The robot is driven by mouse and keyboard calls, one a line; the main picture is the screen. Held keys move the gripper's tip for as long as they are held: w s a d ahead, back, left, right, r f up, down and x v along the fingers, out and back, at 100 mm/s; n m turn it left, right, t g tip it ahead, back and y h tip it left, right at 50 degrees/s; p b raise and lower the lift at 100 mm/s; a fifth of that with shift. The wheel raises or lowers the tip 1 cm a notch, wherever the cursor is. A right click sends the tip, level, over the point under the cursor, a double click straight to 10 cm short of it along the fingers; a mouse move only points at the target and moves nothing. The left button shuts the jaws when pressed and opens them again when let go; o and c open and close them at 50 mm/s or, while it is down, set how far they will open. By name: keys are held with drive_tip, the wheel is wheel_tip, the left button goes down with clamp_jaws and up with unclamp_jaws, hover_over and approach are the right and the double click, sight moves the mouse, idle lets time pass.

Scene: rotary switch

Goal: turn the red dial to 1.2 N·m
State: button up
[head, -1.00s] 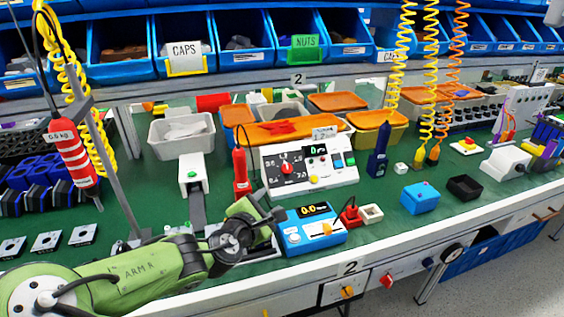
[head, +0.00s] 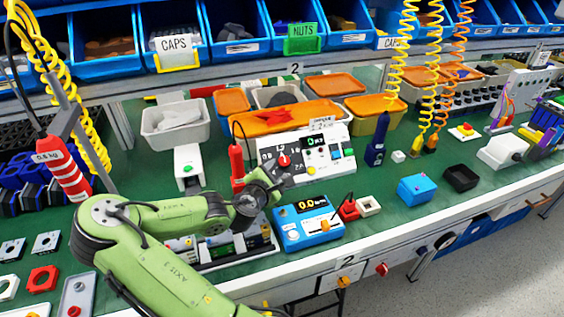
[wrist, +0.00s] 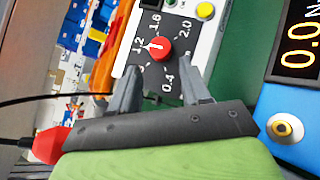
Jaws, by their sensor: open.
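The red dial (head: 284,160) sits on a dark scale plate at the left of the white control box (head: 335,165). In the wrist view the dial (wrist: 160,49) is round with a white mark that points left, roughly toward the 1.2 label. The labels 1.6, 2.0 and 0.4 also show around it. My gripper (wrist: 162,78) is open, with one grey finger on each side below the dial in the wrist view. The fingers are apart from the dial and hold nothing. In the head view my gripper (head: 279,181) is just in front of the box.
A blue device (head: 309,232) reading 0.0 stands right of my gripper. A red screwdriver (head: 237,165) stands upright left of the box. An orange-lidded bin (head: 270,122) is behind the box.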

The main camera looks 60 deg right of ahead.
sight(284, 162)
drive_tip(key=b+x, duration=0.1)
drive_tip(key=x, duration=0.5)
drive_tip(key=shift+d, duration=0.3)
drive_tip(key=c, duration=0.7)
drive_tip(key=shift+s+f+n+t+h, duration=0.1)
drive_tip(key=shift+n+t+h, duration=0.4)
drive_tip(key=shift+n, duration=0.4)
drive_tip(key=shift+c, duration=0.2)
drive_tip(key=o, duration=0.7)
drive_tip(key=shift+o, duration=0.2)
